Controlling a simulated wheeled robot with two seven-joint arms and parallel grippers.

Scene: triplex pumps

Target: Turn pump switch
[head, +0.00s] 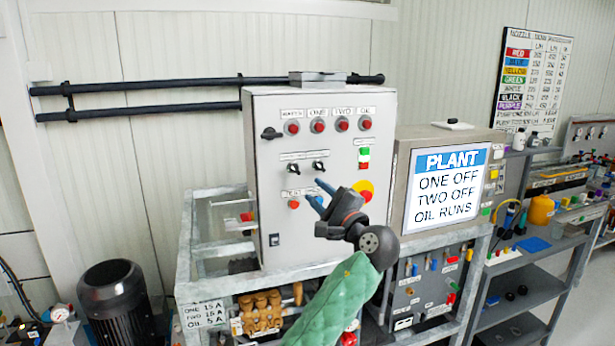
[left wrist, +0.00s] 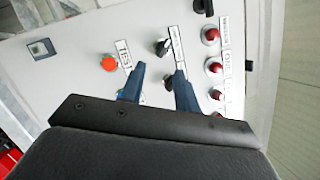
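A light grey control cabinet (head: 270,220) stands upright in the head view. It carries two black rotary switches in its middle, a left one (head: 293,168) and a right one (head: 319,167), under small labels. My left gripper (head: 313,189) is in front of the panel, just below the right switch, with its two blue fingers apart and nothing seen between them. In the left wrist view, the open fingers (left wrist: 159,72) point at the panel. One black switch (left wrist: 162,46) shows beyond the fingertips; the other is partly hidden by the fingers. My right gripper is not in view.
A row of red lamps (head: 318,126) lines the cabinet's top. An orange button (left wrist: 109,63) and a red emergency knob on yellow (head: 364,190) are near the gripper. A PLANT screen (head: 446,185) reads "ONE OFF, TWO OFF, OIL RUNS". Shelves (head: 530,255) stand at right.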

